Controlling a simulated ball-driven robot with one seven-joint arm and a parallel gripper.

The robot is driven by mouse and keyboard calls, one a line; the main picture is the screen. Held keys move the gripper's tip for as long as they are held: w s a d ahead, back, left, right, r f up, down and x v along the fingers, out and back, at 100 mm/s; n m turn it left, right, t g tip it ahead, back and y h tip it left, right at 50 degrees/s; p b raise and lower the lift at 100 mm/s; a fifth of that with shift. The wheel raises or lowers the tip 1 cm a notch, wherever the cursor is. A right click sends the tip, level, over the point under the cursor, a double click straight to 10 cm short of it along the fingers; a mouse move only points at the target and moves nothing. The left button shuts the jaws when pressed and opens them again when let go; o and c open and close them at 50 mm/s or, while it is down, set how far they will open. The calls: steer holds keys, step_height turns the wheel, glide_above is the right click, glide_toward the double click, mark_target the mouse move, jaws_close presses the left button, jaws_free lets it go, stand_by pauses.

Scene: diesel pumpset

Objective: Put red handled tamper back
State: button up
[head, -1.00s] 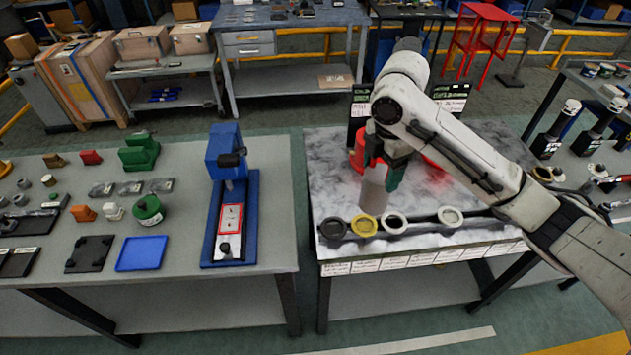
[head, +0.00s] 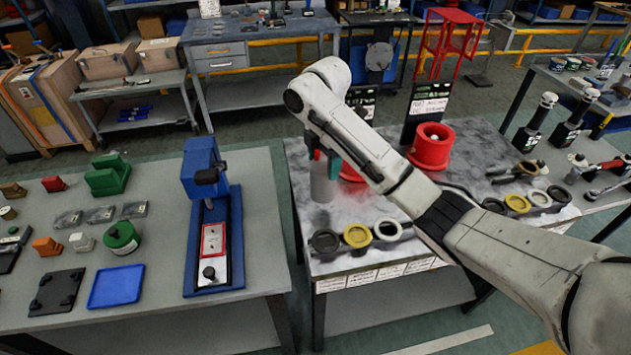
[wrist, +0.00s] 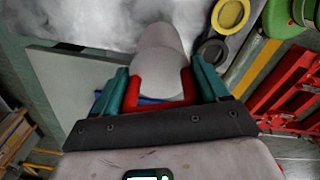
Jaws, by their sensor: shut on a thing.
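My gripper (head: 323,160) is shut around a pale grey cylinder, which I take for the tamper (head: 322,186), above the left part of the white-topped bench. In the wrist view the tamper (wrist: 160,50) sits between the teal fingers, with red around its near end. I cannot tell whether this red is its handle or finger padding. The tamper hangs roughly upright; its gap above the bench is unclear. An open red cup (head: 432,150) stands at the back of the bench. Another red thing (head: 350,170) is mostly hidden behind my arm.
More rings (head: 518,203) lie right. Dark label stands rise behind. A blue press (head: 205,170) stands on the left table. A gap separates the two tables.

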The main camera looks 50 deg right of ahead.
mark_target(317, 159)
steer(key=shift+w+f+b, duration=0.4)
steer(key=shift+f+b, duration=0.05)
steer(key=shift+f, duration=0.15)
steer(key=shift+w+f+b, duration=0.4)
steer(key=shift+f, duration=0.2)
steer(key=shift+w+d+f, duration=0.1)
steer(key=shift+w, duration=0.2)
steer(key=shift+w+f, duration=0.3)
steer(key=shift+f, duration=0.05)
steer(key=shift+w+f+p, duration=0.15)
steer(key=shift+f+p, duration=0.5)
steer(key=shift+f, duration=1.15)
steer(key=o, duration=1.7)
